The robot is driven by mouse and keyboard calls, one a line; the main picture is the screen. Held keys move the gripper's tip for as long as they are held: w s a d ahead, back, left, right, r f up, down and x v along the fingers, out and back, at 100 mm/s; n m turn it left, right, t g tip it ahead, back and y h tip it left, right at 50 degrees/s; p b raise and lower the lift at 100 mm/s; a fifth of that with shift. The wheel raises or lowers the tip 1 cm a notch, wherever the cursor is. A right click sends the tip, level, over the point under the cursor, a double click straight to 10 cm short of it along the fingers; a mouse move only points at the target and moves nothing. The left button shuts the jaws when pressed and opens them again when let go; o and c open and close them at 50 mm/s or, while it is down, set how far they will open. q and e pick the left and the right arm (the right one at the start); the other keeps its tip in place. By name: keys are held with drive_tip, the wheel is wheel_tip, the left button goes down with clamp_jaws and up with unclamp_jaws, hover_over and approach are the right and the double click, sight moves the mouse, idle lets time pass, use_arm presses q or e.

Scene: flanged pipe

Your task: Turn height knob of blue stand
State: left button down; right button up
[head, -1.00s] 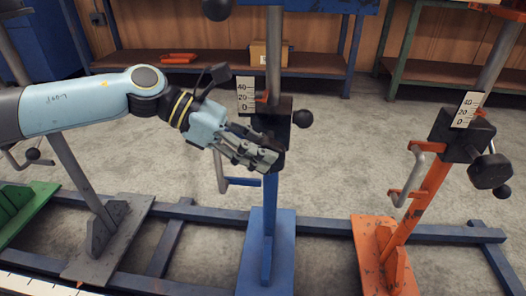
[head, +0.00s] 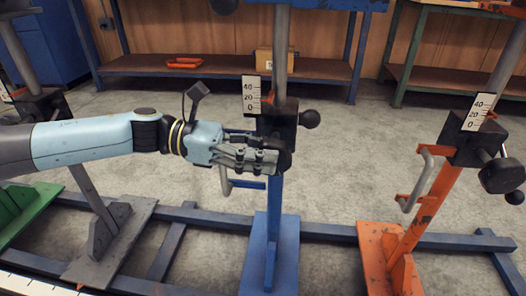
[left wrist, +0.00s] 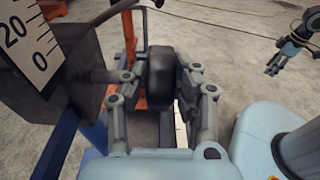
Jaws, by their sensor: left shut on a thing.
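The blue stand (head: 268,215) stands upright at the middle of the head view, with a black clamp block (head: 277,122) on its post. A white scale plate (head: 251,94) marked 0, 20, 40 is beside the block. My left gripper (head: 276,161) comes from the left and is shut at the front of the block. In the left wrist view its fingers (left wrist: 167,80) close on the dark round height knob (left wrist: 160,72) from both sides. In the head view the fingers mostly hide this knob. My right gripper (left wrist: 277,64) shows small in the left wrist view; its jaw state is unclear.
An orange stand (head: 410,235) with its own knob is to the right. Grey and green stands are on the left. Blue rails (head: 330,231) cross the floor. Shelves line the back wall.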

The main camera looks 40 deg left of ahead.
use_arm(q)
drive_tip(key=c, duration=1)
unclamp_jaws()
drive_tip(key=shift+c, duration=0.2)
drive_tip(key=v, duration=1.2)
drive_tip(key=shift+o, duration=0.3)
drive_tip(key=shift+w, duration=0.1)
